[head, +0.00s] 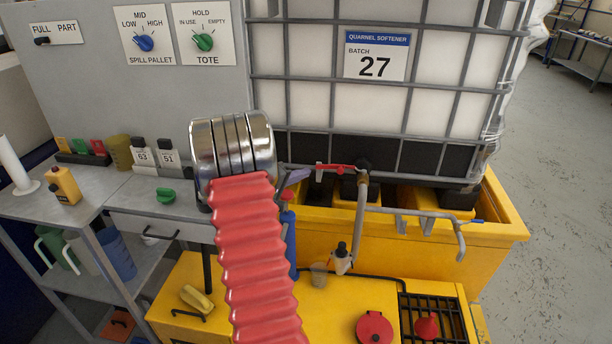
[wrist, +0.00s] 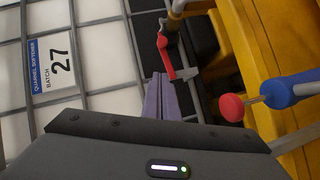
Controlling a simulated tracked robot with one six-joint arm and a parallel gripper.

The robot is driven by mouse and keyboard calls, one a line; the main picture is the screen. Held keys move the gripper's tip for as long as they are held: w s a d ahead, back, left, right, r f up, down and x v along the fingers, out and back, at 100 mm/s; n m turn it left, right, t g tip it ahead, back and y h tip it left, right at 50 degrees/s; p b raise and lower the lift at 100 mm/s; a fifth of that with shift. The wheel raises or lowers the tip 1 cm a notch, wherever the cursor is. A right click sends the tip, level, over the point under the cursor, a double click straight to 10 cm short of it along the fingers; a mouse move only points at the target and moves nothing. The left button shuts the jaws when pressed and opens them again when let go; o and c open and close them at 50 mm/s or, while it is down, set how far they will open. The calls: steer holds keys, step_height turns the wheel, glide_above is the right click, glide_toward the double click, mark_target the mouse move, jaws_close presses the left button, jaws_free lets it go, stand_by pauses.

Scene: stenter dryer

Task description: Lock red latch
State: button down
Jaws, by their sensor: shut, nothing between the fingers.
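The red latch (head: 337,168) looks like a slim red lever beside the tote's outlet valve, along the front of the tote's lower edge. It lies nearly level in the head view, with a small grey tab at its left end. In the wrist view the red latch (wrist: 165,60) is just beyond my fingertips, with the grey tab to its right. My gripper (head: 297,176) is left of the latch, mostly hidden behind my arm in the head view. In the wrist view my gripper (wrist: 160,80) has its purple fingers together and empty, apart from the latch by a small gap.
A blue cylinder with a red knob (wrist: 231,107) stands close to the right of my fingers in the wrist view. A metal pipe (head: 361,215) hangs from the valve over the yellow spill pallet (head: 505,232). The caged tote (head: 300,104) stands behind. A bottle (head: 341,260) sits below.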

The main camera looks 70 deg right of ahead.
glide_toward(339, 167)
steer(key=w+d, duration=0.2)
steer(key=s, duration=0.1)
steer(key=s+d, duration=0.1)
steer(key=s+f, duration=0.1)
steer(key=shift+s+d, duration=0.2)
steer(key=shift+d, duration=0.05)
steer(key=shift+s, duration=0.1)
